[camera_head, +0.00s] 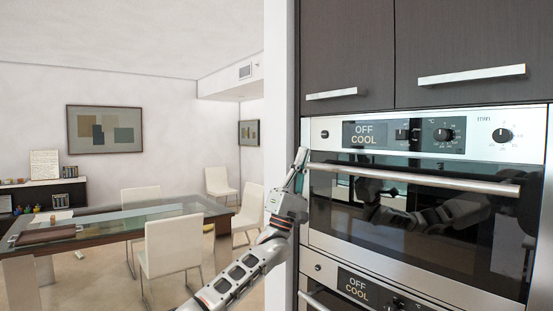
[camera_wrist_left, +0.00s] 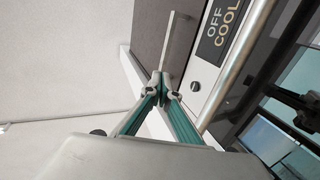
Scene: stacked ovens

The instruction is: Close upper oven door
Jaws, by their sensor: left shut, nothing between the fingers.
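The upper oven door (camera_head: 400,228) has dark glass and a steel frame, and it looks flush or nearly flush with the oven front. I cannot tell whether a small gap is left. Its long bar handle (camera_head: 420,180) runs across the top, and it also shows in the left wrist view (camera_wrist_left: 238,68). My left gripper (camera_head: 300,158) is shut and empty, pointing up beside the left end of the handle. In the left wrist view my left gripper (camera_wrist_left: 163,90) has its fingertips together. I cannot tell whether it touches the door. My right gripper is not in view.
The upper control panel (camera_head: 425,136) reads OFF COOL. A lower oven (camera_head: 350,285) with the same display stands below. Dark cabinets (camera_head: 455,45) with bar handles are above. A glass table (camera_head: 125,222) and white chairs (camera_head: 172,248) stand at the left, with open floor between.

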